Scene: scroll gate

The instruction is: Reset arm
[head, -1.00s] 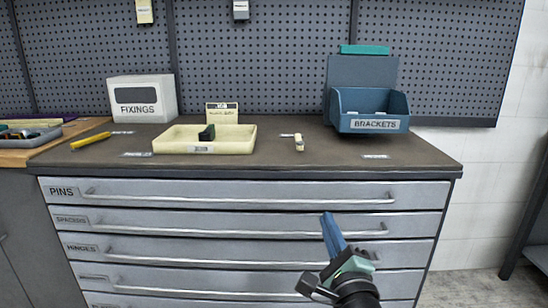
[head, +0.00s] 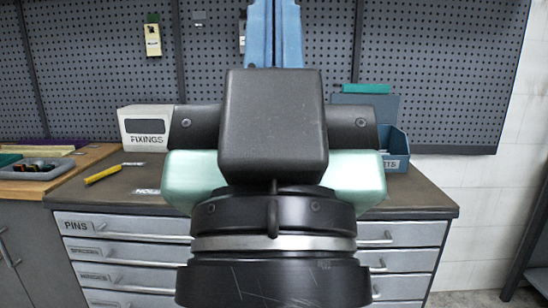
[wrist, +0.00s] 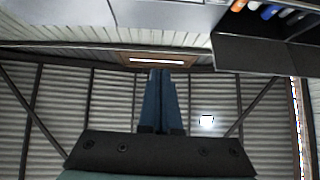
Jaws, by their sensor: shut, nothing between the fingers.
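My gripper (head: 273,35) stands upright in the middle of the head view, close to the camera, with its blue fingers pointing up. The fingers are together and nothing shows between them. In the wrist view the shut blue fingers (wrist: 161,100) point toward the ceiling and the far wall. My wrist and gripper body hide the middle of the workbench, including most of the tray area and part of the blue brackets bin (head: 393,148).
The grey drawer cabinet (head: 120,225) stands ahead, its drawers shut. On its top are the FIXINGS box (head: 146,127) and a yellow marker-like item (head: 103,174). A grey tray (head: 38,168) lies on the wooden bench at left. The pegboard (head: 90,70) stands behind.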

